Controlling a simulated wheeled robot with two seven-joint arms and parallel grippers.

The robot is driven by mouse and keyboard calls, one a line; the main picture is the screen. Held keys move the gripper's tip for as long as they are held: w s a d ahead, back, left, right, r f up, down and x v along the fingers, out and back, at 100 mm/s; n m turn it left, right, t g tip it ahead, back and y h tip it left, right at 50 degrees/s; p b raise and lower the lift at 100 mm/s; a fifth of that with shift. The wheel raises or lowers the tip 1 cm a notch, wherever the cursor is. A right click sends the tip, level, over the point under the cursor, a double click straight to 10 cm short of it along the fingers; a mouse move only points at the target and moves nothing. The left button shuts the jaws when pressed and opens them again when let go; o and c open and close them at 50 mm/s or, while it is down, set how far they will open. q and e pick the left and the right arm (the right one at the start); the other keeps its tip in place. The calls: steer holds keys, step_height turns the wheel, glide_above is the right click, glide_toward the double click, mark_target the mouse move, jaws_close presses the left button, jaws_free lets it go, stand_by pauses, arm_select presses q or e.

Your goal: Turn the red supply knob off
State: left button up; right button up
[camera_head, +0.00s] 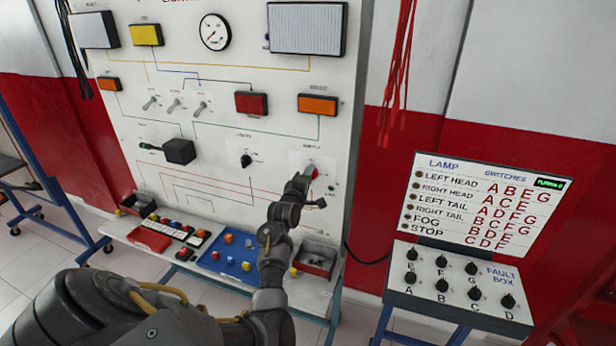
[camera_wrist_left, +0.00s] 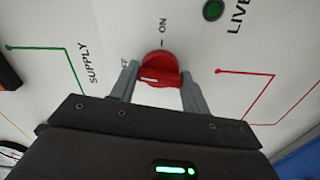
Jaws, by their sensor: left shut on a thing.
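The red supply knob (camera_head: 314,172) is on the lower right of the white trainer board. In the left wrist view, the knob (camera_wrist_left: 160,68) is round with a raised grip bar and a white mark on the bar's left part. An "ON" label with a tick stands above it, and "SUPPLY" is printed to its left. A small label by the left finger is partly hidden. My left gripper (camera_head: 303,183) reaches the knob, one finger on each side, shut on it. My right gripper is in neither view.
A shelf below the board holds a blue tray (camera_head: 229,262) and small bins with loose parts. A fault box (camera_head: 456,290) with several black knobs and a lamp chart (camera_head: 480,203) stand to the right. Red cables (camera_head: 398,60) hang right of the board.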

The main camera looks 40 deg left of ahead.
arm_select(q)
steer(key=shift+n, duration=0.8)
steer(key=shift+p, duration=0.3)
steer(key=o, duration=1)
steer(key=b+v, duration=0.3)
steer(key=v, duration=0.7)
steer(key=shift+s+d, duration=0.25)
steer(key=shift+s, duration=0.1)
